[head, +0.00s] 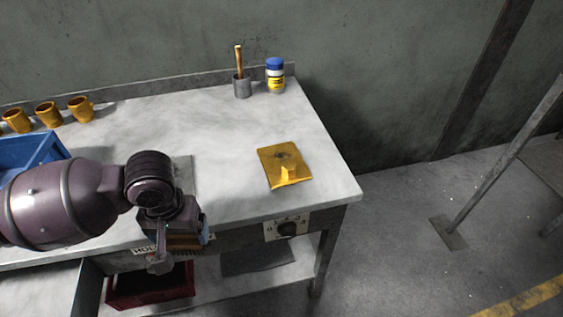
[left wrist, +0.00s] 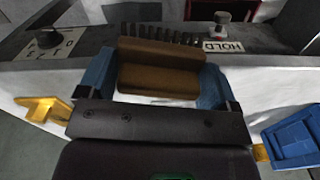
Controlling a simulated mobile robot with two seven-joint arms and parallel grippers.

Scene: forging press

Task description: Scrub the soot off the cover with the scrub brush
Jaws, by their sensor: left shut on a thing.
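The cover (head: 272,178) is a yellow plate with a small raised tab, lying flat on the right part of the bench top. A dark soot patch (head: 284,155) shows near its middle. Part of the cover also shows at the left of the left wrist view (left wrist: 38,106). My left gripper (head: 182,238) is at the bench's front edge, left of the cover and apart from it. It is shut on the scrub brush, a brown block with dark bristles (left wrist: 158,80) in the left wrist view. In the head view the gripper mostly hides the brush. My right gripper is out of view.
A blue bin (head: 45,150) and several yellow mugs (head: 80,108) stand at the left. A metal cup (head: 242,88) and a blue-lidded jar (head: 275,78) stand at the back. A knob panel (head: 287,228) is on the front; a red bin (head: 150,292) is below. Bench around the cover is clear.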

